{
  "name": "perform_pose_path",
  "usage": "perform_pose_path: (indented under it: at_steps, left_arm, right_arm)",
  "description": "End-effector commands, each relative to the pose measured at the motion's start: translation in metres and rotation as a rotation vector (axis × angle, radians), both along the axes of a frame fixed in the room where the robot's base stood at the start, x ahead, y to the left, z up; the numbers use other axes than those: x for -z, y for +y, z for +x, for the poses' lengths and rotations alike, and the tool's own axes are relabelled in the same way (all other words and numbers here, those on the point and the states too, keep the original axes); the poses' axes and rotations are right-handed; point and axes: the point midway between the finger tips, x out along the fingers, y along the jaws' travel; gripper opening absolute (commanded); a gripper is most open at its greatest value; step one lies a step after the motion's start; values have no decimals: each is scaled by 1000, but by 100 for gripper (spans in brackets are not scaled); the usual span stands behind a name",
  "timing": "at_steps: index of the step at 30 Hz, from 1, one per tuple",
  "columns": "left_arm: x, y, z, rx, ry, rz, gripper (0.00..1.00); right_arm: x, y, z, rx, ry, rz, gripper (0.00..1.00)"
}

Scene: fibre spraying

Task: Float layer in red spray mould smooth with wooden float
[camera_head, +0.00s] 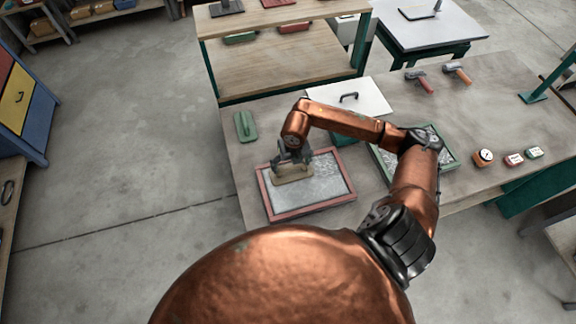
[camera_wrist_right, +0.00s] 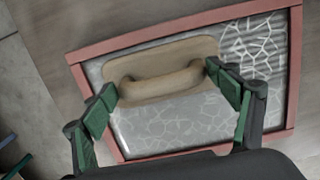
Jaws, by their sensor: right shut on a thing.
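The red spray mould (camera_head: 262,192) lies on the table in the head view, a red-framed tray with a grey layer inside. The layer (camera_wrist_right: 175,127) shows a pale web pattern in the wrist view, with ridged texture at the upper right. The wooden float (camera_head: 293,177) is at the left part of the mould, over the layer. Its handle (camera_wrist_right: 160,83) sits between the green-padded fingers of my right gripper (camera_wrist_right: 165,85), which is shut on it. The float's underside is hidden, so I cannot tell how firmly it touches. My left gripper is not in view.
A green float (camera_head: 245,126) lies left behind the mould. A green-framed mould (camera_head: 385,165) lies to the right, partly behind my arm.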

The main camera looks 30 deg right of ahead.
Motion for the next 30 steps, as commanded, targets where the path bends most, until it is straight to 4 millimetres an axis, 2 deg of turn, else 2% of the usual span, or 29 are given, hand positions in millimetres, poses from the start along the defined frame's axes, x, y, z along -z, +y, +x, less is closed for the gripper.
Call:
perform_pose_path:
  at_steps: [30]
  left_arm:
    - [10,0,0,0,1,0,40]
  right_arm:
    - [3,-54,-18,2,3,-2,53]
